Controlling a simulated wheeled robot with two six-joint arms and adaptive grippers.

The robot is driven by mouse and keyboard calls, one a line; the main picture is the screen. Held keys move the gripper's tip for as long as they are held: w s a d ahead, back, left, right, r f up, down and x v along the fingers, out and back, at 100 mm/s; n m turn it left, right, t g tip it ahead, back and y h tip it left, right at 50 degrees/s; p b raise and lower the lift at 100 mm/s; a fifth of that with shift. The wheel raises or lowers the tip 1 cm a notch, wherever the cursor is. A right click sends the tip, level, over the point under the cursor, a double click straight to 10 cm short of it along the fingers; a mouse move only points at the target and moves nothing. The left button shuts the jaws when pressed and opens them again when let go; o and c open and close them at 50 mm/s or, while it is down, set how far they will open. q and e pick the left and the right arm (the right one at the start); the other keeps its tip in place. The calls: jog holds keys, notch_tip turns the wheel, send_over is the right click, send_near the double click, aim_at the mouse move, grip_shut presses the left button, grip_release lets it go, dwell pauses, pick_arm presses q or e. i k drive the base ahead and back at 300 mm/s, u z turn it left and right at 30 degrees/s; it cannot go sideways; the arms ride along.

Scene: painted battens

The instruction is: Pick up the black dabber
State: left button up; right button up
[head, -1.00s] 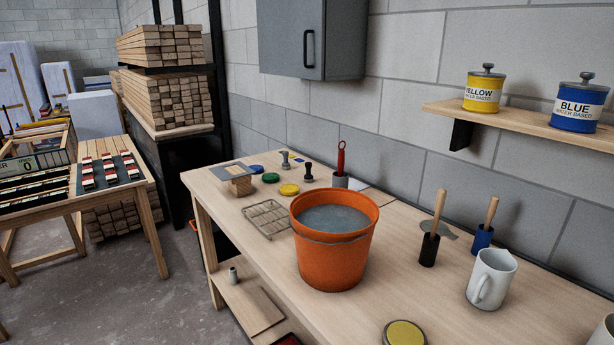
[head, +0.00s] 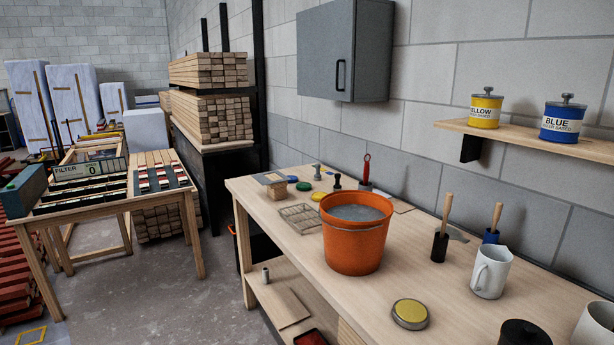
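A black dabber (head: 440,247) with an upright wooden handle stands on the workbench (head: 375,310), right of the orange bucket (head: 352,248). A similar blue one (head: 491,236) with a wooden handle stands to its right, its lower part hidden behind a white jug (head: 490,272). A small black knobbed tool (head: 337,182) stands further back on the bench, behind the bucket. Neither of my grippers shows in the head view.
A yellow-topped round tin (head: 410,313) and a black round lid (head: 524,333) are near the bench's front edge. A wall shelf (head: 545,137) holds yellow and blue paint cans. Grey floor (head: 215,290) is clear between the bench and the left table (head: 170,205).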

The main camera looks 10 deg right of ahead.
aim_at(336, 187)
jog(key=u, duration=0.75)
jog(key=i, duration=2.25)
jog(key=z, duration=0.3)
